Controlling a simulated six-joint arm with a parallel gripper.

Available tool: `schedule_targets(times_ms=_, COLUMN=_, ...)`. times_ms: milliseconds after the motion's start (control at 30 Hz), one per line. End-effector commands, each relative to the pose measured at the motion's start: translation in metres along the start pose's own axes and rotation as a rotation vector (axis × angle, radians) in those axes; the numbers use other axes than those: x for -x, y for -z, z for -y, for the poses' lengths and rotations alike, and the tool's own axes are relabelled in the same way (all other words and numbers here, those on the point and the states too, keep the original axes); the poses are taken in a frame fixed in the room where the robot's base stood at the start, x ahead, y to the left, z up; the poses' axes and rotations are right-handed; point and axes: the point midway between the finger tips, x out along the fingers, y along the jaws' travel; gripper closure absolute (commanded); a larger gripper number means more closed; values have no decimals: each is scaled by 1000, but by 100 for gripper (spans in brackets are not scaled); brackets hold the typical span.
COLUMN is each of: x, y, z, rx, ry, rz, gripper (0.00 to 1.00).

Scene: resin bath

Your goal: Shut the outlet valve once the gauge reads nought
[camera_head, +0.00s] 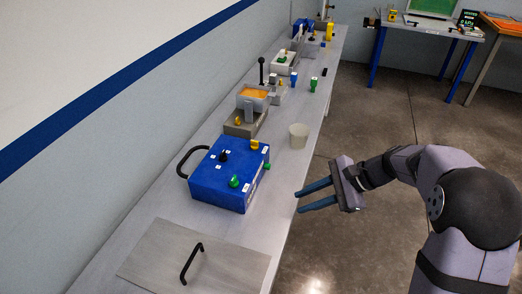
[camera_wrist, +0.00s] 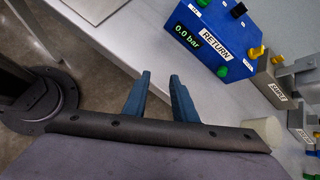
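A blue box (camera_head: 215,182) stands on the long bench in the head view. In the wrist view the blue box (camera_wrist: 222,25) shows a small display (camera_wrist: 188,37) reading 0.0 bar and a label reading RETURN. It carries a black knob (camera_head: 223,156), a green knob (camera_head: 234,182) and a yellow knob (camera_head: 255,145). A green knob (camera_wrist: 222,71) also shows low on its front in the wrist view. I cannot tell which knob is the outlet valve. My gripper (camera_head: 299,202) is open and empty, right of the box and apart from it. Its fingers (camera_wrist: 160,78) show a clear gap.
A beige cup (camera_head: 298,136) stands near the bench edge behind the box. A grey unit with an orange-filled tray (camera_head: 254,94) and several small devices stand farther back. A flat panel with a black handle (camera_head: 191,264) lies in front. Bare floor is at right.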

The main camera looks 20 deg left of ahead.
Motion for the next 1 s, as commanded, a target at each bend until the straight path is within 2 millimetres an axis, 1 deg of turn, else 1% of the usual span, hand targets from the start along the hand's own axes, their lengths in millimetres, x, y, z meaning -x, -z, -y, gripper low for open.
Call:
schedule_targets(times_ms=33, x=-17, y=4, z=23, rx=-71, ry=46, rz=76, gripper=75)
schedule_targets(times_ms=67, x=-23, y=3, z=37, rx=-113, ry=73, rz=122, gripper=75)
schedule_targets(times_ms=100, x=-29, y=0, z=56, rx=-166, ry=107, rz=186, gripper=75)
schedule_targets(times_ms=200, x=-38, y=-5, z=97, rx=-278, ry=179, rz=344, gripper=75)
schedule_targets(times_ms=300, x=-42, y=-9, z=128, rx=-360, ry=227, rz=486, gripper=75)
schedule_targets(times_ms=400, x=-42, y=-12, z=149, rx=-415, ry=257, rz=601, gripper=75)
schedule_targets(times_ms=500, x=-40, y=-14, z=161, rx=-447, ry=273, rz=679, gripper=75)
schedule_targets(times_ms=600, x=-37, y=-16, z=168, rx=-463, ry=281, rz=721, gripper=75)
schedule_targets(times_ms=833, x=-37, y=-19, z=171, rx=-467, ry=284, rz=737, gripper=75)
schedule_targets(times_ms=1000, x=-46, y=-27, z=177, rx=-467, ry=284, rz=736, gripper=75)
